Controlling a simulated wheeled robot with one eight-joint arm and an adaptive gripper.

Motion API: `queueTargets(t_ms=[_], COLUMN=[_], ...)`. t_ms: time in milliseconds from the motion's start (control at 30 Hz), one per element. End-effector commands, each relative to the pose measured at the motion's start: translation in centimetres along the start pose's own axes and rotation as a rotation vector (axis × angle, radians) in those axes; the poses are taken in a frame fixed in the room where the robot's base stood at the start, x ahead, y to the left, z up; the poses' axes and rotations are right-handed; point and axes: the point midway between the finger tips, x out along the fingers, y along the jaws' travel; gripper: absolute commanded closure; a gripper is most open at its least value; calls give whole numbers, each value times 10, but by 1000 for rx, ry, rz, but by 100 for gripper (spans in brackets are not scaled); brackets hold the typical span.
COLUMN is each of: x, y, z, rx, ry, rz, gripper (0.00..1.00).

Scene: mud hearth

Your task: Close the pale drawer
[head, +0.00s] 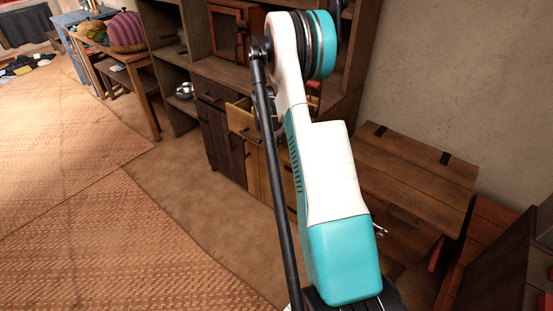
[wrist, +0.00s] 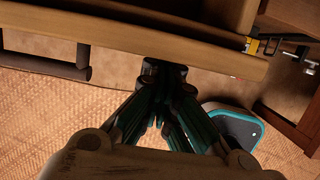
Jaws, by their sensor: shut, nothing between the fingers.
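The pale drawer (head: 241,118) sticks out of the dark wooden cabinet (head: 212,88), with its front clear of the cabinet face. In the wrist view its pale wooden front (wrist: 175,48) crosses the top, with a dark bar handle (wrist: 50,65) at the left. My gripper (wrist: 164,68) is shut and empty. Its fingertips are at the outer side of the drawer front, to the right of the handle; I cannot tell whether they touch it. In the head view my arm hides the gripper and part of the drawer's right side.
Dark cabinet doors (head: 222,145) stand below and left of the drawer. A wooden chest (head: 415,175) stands at the right by the wall. An open shelf with a metal pot (head: 184,91) is at the left. The woven mat floor (head: 90,200) is clear in front.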

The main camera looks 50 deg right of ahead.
Motion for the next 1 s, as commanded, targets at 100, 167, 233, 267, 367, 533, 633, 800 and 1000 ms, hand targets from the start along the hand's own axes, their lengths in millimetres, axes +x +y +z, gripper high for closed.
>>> queueTargets(t_ms=[100, 167, 233, 267, 367, 533, 633, 800, 1000], x=[7, 10, 13, 15, 18, 23, 24, 25, 25], y=[5, 6, 5, 6, 5, 6, 6, 6, 5], z=[28, 40, 54, 59, 74, 90, 96, 99, 100], rx=[3, 3, 2, 2, 2, 1, 1, 0, 1], ry=[0, -1, 0, 0, 0, 0, 0, -1, -3], rz=[0, 0, 0, 0, 0, 1, 1, 1, 1], gripper=[100, 100, 100, 100, 100, 100, 100, 100, 100])
